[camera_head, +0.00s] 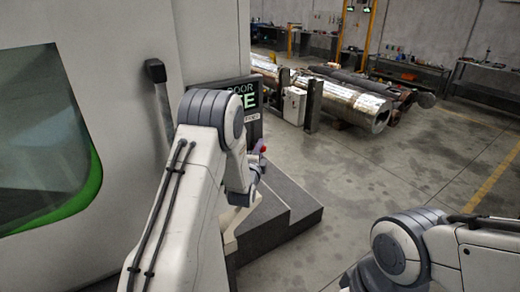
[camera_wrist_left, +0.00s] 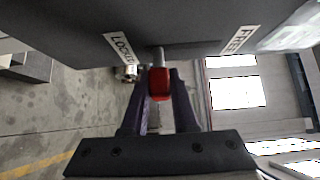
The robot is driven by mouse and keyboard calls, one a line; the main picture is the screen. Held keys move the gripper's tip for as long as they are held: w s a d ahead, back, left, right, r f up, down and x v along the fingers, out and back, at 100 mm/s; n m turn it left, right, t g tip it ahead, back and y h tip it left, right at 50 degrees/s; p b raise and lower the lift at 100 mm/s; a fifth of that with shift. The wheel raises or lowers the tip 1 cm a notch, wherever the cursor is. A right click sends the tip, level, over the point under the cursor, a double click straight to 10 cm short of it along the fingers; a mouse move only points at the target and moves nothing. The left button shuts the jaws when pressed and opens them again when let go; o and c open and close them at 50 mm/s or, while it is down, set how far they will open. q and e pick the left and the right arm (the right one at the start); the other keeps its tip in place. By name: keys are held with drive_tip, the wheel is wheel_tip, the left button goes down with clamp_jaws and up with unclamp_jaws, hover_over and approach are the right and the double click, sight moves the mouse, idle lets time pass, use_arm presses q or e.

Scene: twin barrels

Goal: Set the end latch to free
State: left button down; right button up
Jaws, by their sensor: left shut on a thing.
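The end latch is a short metal pin with a red knob (camera_wrist_left: 159,84) on the underside of a dark panel in the left wrist view. A LOCKED label (camera_wrist_left: 120,47) sits to its left and a FREE label (camera_wrist_left: 238,39) to its right. The pin stands between the two labels, a little nearer LOCKED. My left gripper (camera_wrist_left: 160,74) is shut on the red knob, one dark finger on each side. In the head view, the red knob (camera_head: 262,146) shows small beside the left gripper (camera_head: 257,164), mostly hidden behind my arm. My right gripper is out of view.
A large pale machine with a green-edged window (camera_head: 45,140) stands at the left. A screen reading DOOR (camera_head: 247,97) is partly hidden by my arm. A dark step (camera_head: 285,215) lies below. Large metal cylinders (camera_head: 350,105) lie farther back; the floor between is clear.

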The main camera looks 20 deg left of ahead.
sight(260, 131)
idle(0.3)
use_arm(q)
wheel_tip(260, 131, up, 6)
drive_tip(key=shift+r, duration=0.25)
drive_tip(key=c, duration=0.7)
unclamp_jaws()
drive_tip(key=shift+r, duration=0.1)
drive_tip(key=shift+s+d+f+b, duration=0.1)
drive_tip(key=shift+s+f+b, duration=0.15)
drive_tip(key=shift+s+b, duration=0.25)
drive_tip(key=shift+s+d+r+b, duration=0.15)
drive_tip(key=shift+s+b, duration=0.65)
drive_tip(key=shift+s, duration=0.8)
drive_tip(key=shift+s+d+f+b, duration=0.15)
drive_tip(key=shift+s+b, duration=0.6)
drive_tip(key=shift+s, duration=0.8)
drive_tip(key=shift+s+d+r+b, duration=0.2)
drive_tip(key=shift+s+b, duration=0.6)
drive_tip(key=shift+s, duration=0.8)
